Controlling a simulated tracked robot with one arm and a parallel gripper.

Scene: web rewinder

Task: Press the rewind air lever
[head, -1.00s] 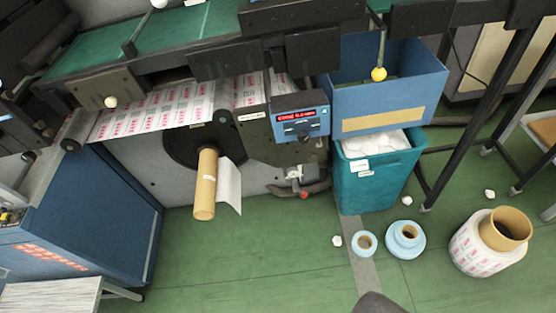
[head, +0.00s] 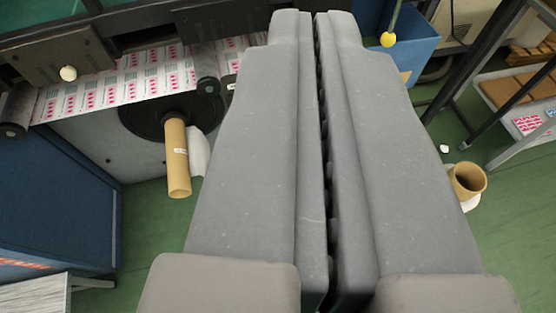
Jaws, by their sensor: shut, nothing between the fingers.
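My gripper (head: 314,18) fills the middle of the head view. Its two long grey fingers lie side by side, shut with only a thin dark gap and nothing held. The fingers point away toward the machine and cover the part right of the cardboard core (head: 178,157). The panel with the red display and the small red-tipped fitting below it, perhaps the air lever, are hidden behind the fingers. I cannot tell how far the fingertips are from them.
The printed web (head: 125,85) runs to the dark rewind disc behind the core. A blue cabinet (head: 60,205) stands at left. A blue bin (head: 412,50) is partly hidden at upper right. A paper roll's brown core (head: 468,180) stands on green floor at right.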

